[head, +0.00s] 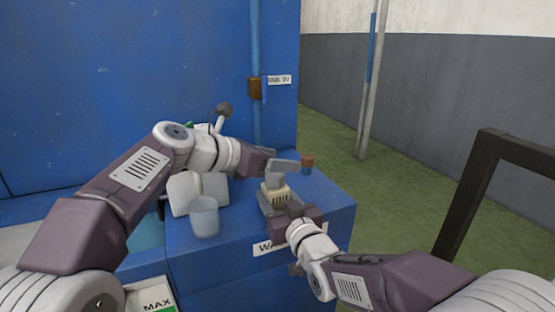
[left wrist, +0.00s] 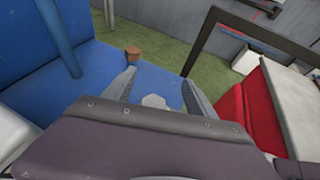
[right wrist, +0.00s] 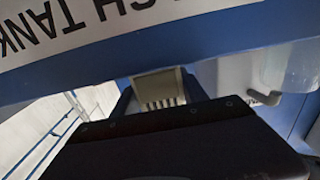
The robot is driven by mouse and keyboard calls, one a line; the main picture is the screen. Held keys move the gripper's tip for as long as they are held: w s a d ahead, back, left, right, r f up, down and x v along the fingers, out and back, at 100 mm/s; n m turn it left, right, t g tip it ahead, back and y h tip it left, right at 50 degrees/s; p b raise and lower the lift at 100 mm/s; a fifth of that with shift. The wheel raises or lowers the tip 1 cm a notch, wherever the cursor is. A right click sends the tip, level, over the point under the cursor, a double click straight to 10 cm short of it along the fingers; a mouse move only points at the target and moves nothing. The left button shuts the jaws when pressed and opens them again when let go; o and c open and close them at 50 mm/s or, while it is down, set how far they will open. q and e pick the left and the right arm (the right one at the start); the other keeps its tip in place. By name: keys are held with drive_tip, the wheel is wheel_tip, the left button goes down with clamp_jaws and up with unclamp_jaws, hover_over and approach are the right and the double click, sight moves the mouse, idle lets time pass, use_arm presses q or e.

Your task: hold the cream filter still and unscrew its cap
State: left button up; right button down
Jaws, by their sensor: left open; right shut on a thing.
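The cream filter (head: 279,194) stands upright on the blue ledge, with dark slots in its side. Its pale grey cap (head: 272,180) is on top and also shows in the left wrist view (left wrist: 154,101). My right gripper (head: 284,208) is shut on the filter's body from the front; the right wrist view shows the slotted body (right wrist: 160,88) between its fingers. My left gripper (head: 283,166) is open just above the cap. In the left wrist view its fingers (left wrist: 160,92) are spread either side of the cap. I cannot tell whether they touch it.
A small brown pot (head: 307,162) stands on the ledge behind the filter. A translucent cup (head: 205,217) and white blocks (head: 184,193) are to the left. A blue wall with a pipe (head: 255,40) rises behind. A dark frame (head: 468,190) stands at the right.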

sight(275, 175)
use_arm(q)
drive_tip(key=shift+s+d+n+t+y, duration=0.15)
drive_tip(key=shift+n+t+y, duration=0.45)
drive_tip(key=shift+n, duration=0.1)
drive_tip(key=shift+w+a+n+t+y, duration=0.2)
drive_tip(key=shift+w+n+t+y, duration=0.15)
drive_tip(key=shift+n+y, duration=0.2)
drive_tip(key=shift+f, duration=0.1)
drive_tip(key=shift+f, duration=1.95)
drive_tip(key=shift+c, duration=0.3)
clamp_jaws()
drive_tip(key=shift+c, duration=0.2)
unclamp_jaws()
drive_tip(key=shift+o, duration=0.5)
